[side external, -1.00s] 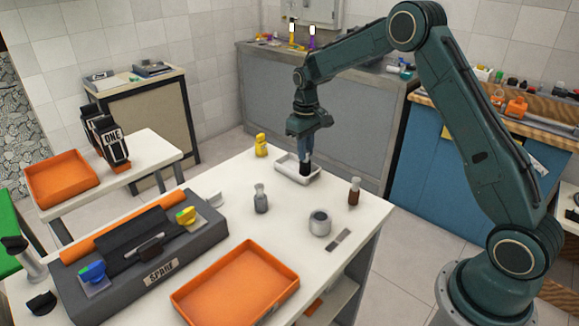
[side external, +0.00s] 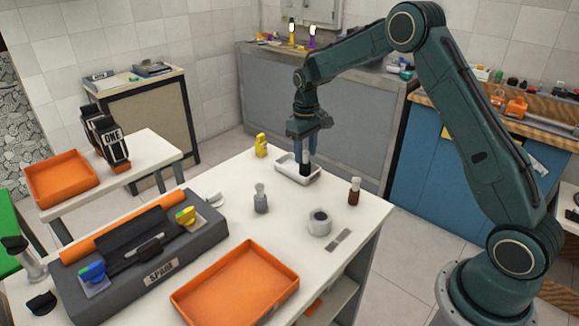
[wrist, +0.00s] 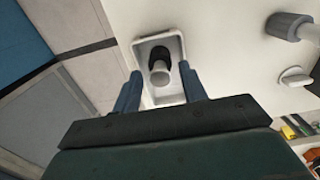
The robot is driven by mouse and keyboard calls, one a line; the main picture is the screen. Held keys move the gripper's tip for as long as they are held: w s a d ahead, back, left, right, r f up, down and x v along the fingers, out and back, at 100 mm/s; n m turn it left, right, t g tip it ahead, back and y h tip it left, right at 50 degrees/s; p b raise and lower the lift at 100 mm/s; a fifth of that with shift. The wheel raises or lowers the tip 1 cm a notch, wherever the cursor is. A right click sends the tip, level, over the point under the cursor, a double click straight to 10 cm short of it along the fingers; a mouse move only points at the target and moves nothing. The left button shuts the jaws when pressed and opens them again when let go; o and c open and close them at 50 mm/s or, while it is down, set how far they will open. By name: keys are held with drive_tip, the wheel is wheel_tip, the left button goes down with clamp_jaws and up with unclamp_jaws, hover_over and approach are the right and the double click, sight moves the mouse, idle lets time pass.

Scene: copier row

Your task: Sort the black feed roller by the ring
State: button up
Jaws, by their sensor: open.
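The black feed roller (side external: 304,169) stands in a small white tray (side external: 283,168) at the back of the white table. In the wrist view the black roller (wrist: 160,56) shows a pale, round end or shaft pointing toward the camera, inside the white tray (wrist: 146,46). My gripper (side external: 305,156) is directly above the tray, with its blue fingers pointing down. In the wrist view my gripper (wrist: 160,76) is open, with one finger on each side of the roller and gaps between. I cannot make out a ring on the roller.
Near the tray stand a yellow piece (side external: 261,146), a grey roller (side external: 260,199), a brown roller (side external: 354,191) and a grey cylinder (side external: 320,223). An orange tray (side external: 180,308) lies in front; another (side external: 90,160) is on the left table.

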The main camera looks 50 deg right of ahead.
wheel_tip(320, 180, up, 14)
drive_tip(key=shift+w, duration=0.2)
idle(0.5)
drive_tip(key=s+a+r+t, duration=0.1)
drive_tip(key=s+a+r, duration=0.35)
drive_tip(key=s, duration=0.35)
drive_tip(key=s+a+r+t, duration=0.25)
drive_tip(key=s+r, duration=0.35)
drive_tip(key=s, duration=0.3)
drive_tip(key=s+a+f+t, duration=0.1)
drive_tip(key=s+a+f, duration=0.1)
drive_tip(key=s, duration=0.6)
drive_tip(key=s+a+f+t, duration=0.1)
drive_tip(key=s+a+f, duration=0.1)
drive_tip(key=s, duration=0.7)
drive_tip(key=shift+s+a+f, duration=0.25)
drive_tip(key=shift+s+f, duration=0.05)
drive_tip(key=shift+f, duration=0.35)
